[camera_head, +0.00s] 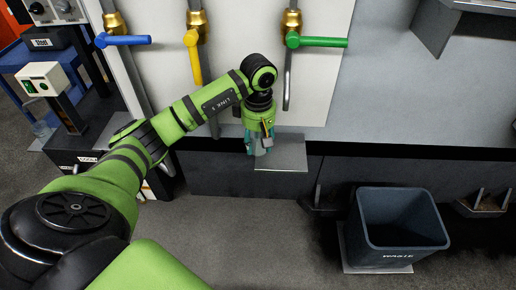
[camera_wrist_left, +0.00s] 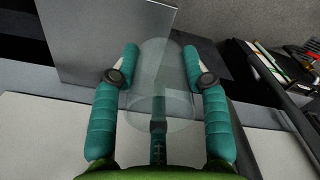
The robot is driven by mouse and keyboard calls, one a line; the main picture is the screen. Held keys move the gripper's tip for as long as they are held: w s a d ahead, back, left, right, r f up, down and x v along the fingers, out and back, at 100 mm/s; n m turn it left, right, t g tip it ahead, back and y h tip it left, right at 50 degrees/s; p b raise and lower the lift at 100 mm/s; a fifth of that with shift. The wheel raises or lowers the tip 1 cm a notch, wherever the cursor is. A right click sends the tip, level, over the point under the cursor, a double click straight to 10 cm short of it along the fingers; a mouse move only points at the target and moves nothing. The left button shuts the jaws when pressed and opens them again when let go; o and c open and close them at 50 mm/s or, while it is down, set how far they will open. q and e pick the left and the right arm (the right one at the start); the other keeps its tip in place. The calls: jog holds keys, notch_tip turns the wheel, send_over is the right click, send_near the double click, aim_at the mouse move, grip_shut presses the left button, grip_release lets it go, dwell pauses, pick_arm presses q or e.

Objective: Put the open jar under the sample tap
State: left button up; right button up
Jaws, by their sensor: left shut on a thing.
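My left gripper (camera_head: 258,146) is in front of the wall panel, at the left end of a small grey shelf plate (camera_head: 285,154). In the left wrist view, the teal fingers (camera_wrist_left: 161,68) are on either side of a clear, see-through jar (camera_wrist_left: 165,105) and hold it. In the head view the jar can hardly be made out at the fingers. Three taps are on the panel: one with a blue lever (camera_head: 124,40), one with a yellow lever (camera_head: 194,64) and one with a green lever (camera_head: 318,42). I cannot tell which is the sample tap. My right gripper is not in view.
The green-lever tap's spout (camera_head: 287,88) hangs above the shelf plate, right of my wrist. A dark waste bin (camera_head: 398,232) stands on the floor at the right. A white box with a green button (camera_head: 40,79) is at the left. The floor in the middle is clear.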

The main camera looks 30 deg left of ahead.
aim_at(258, 150)
pick_arm(q)
jog(key=shift+f, duration=1.65)
jog(key=o, duration=1.1)
jog(key=shift+r, duration=0.15)
